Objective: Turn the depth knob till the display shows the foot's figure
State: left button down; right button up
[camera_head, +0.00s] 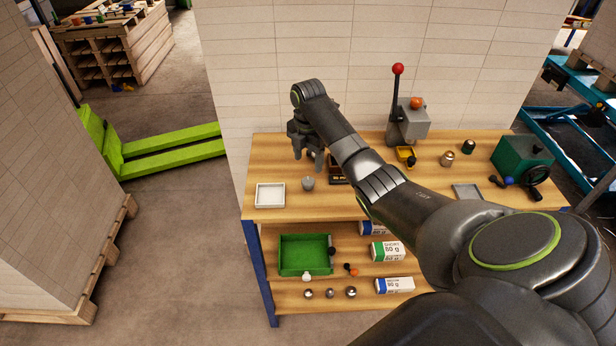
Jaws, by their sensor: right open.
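My right gripper (308,163) is open and empty, pointing down over the left part of the wooden workbench (262,155). A small grey round piece (308,184) stands on the bench just below and in front of its fingers, apart from them; I cannot tell if it is the depth knob. A dark box with small lettering (339,174), perhaps the display, is partly hidden behind my right arm, and its figure is too small to read. A grey press (409,124) with a red-balled lever stands at the back; its foot cannot be made out. My left gripper is out of view.
A white tray (270,195) lies at the bench's front left. A green machine with a handwheel (521,157) stands at the right. The lower shelf holds a green crate (282,257) and paper reams (388,250).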

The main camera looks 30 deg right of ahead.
aim_at(308, 181)
notch_tip(308, 181, down, 8)
jog(key=shift+r+p, duration=0.15)
jog(key=shift+p, duration=0.25)
jog(key=c, duration=1)
jog(key=shift+r+m+p, duration=0.1)
jog(key=shift+m+p, duration=0.2)
jog(key=shift+m, duration=0.1)
